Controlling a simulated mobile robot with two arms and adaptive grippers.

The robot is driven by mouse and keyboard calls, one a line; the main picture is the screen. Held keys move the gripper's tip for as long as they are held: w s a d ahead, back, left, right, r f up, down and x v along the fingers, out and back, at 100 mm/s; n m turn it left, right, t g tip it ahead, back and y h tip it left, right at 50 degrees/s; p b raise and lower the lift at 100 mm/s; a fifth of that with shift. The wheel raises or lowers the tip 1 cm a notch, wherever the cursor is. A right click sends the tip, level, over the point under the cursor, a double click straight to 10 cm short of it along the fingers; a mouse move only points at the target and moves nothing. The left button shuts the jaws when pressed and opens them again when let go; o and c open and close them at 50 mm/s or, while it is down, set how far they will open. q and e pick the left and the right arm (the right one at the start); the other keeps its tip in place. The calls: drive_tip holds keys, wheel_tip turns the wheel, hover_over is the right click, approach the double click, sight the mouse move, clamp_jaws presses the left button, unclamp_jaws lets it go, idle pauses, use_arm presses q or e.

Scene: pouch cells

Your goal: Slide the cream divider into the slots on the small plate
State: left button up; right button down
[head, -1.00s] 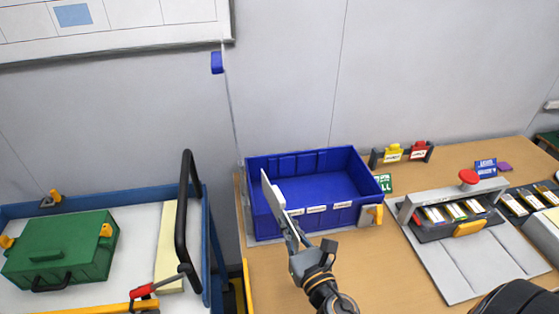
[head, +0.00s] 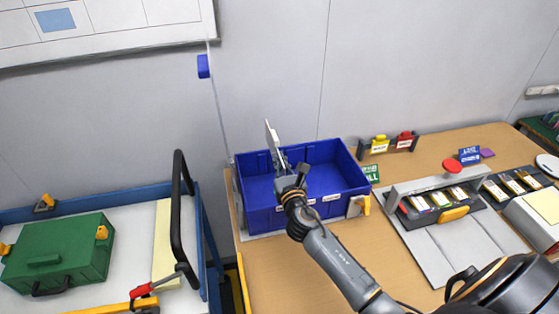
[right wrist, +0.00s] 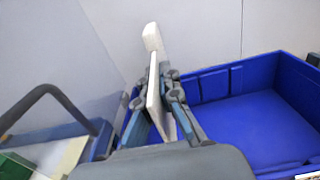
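My right gripper (head: 280,164) is shut on a thin, pale cream panel, the divider (head: 271,134), which stands nearly upright over the left part of the blue bin. In the right wrist view, the divider (right wrist: 154,85) sits between the two fingers of the gripper (right wrist: 160,112) and reaches up and away past their tips. A paler block-like part (right wrist: 152,38) shows at its far end; I cannot tell whether it is the same piece. I cannot make out a small plate with slots in either view. My left gripper is not in view.
The blue bin (head: 345,176) stands on the wooden table (head: 275,268). A grey fixture (head: 455,240) with a red button (head: 452,167) is to its right. A cart with a green case (head: 62,252) and black handle (head: 178,210) is at left. The table front is bare.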

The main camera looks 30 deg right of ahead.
wheel_tip(320, 180, down, 6)
drive_tip(key=b, duration=0.5)
drive_tip(key=shift+r, duration=0.1)
idle(1.7)
drive_tip(key=shift+f+b, duration=1.95)
drive_tip(key=shift+f, duration=0.25)
drive_tip(key=c, duration=1.4)
unclamp_jaws()
drive_tip(key=shift+s, duration=0.1)
drive_tip(key=shift+c, duration=0.2)
drive_tip(key=shift+f, duration=0.1)
